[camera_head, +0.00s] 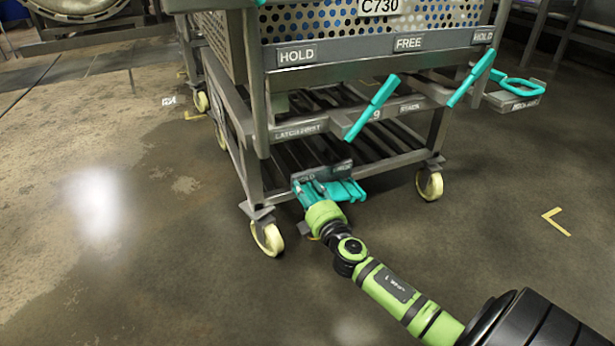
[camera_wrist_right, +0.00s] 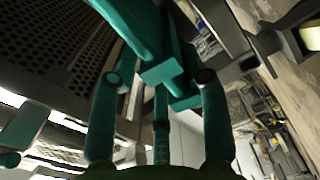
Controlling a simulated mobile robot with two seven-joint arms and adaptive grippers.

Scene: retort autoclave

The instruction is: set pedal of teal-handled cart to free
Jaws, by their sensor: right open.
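The cart (camera_head: 360,70) carries teal handles and a grey bar lettered HOLD, FREE and HOLD. A teal pedal (camera_head: 350,189) sits low on its near side, under a small plate (camera_head: 322,172) whose lettering reads HOLD at its left; the rest is covered or unclear. My right gripper (camera_head: 315,190) is at the pedal, overlapping its left part. In the right wrist view, the two fingers (camera_wrist_right: 160,80) stand apart, with a teal part (camera_wrist_right: 168,72) ahead and between them. Contact cannot be told. My left gripper is not in view.
Two slanted teal levers, one nearer the middle (camera_head: 371,107) and one at the right (camera_head: 471,76), stick out above the pedal. A teal loop handle (camera_head: 520,87) stands at the right. Yellow-wheeled casters (camera_head: 267,238) flank the pedal. The floor in front is clear.

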